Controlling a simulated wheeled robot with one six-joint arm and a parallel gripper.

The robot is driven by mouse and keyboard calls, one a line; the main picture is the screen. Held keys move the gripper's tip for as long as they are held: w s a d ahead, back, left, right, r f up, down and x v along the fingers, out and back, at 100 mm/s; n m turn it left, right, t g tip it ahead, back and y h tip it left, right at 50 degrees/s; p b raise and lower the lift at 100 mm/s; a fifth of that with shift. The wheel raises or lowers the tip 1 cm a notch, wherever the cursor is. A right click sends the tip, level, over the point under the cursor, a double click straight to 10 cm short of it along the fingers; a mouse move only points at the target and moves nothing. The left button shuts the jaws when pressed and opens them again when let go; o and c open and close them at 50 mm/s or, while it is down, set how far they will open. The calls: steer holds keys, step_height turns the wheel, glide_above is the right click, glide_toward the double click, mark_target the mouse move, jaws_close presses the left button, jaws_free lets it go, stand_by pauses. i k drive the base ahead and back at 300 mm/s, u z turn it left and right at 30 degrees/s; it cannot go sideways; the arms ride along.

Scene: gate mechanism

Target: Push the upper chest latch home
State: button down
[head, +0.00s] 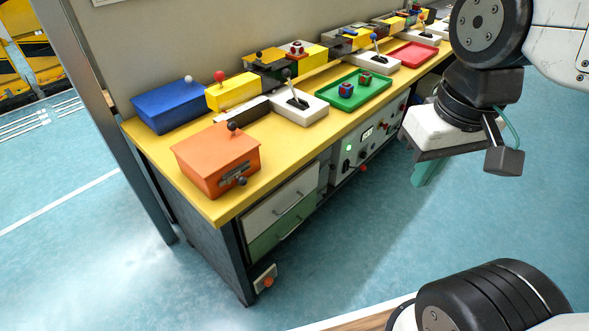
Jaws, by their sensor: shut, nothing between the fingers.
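An orange chest (215,160) with a closed lid and a dark ball knob on top stands at the near left end of the yellow bench. A small grey latch plate (233,176) with a dark knob (241,181) is on its front face; how far the latch is slid is too small to tell. A blue chest (176,106) with a pale knob stands behind it, its front largely hidden. My gripper (424,174), with teal fingers, is shut and empty. It hangs over the floor in front of the bench, well to the right of the orange chest.
The yellow bench top (330,125) also bears a yellow box (232,93), a white joystick base (299,109), a green tray (352,98) and a red tray (412,54). Below are drawers (283,212) and a control panel (366,137). The blue floor (360,240) in front is clear.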

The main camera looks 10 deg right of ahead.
mark_target(333, 167)
steer(key=z, duration=2.15)
steer(key=i, duration=3.75)
steer(key=u, duration=4.25)
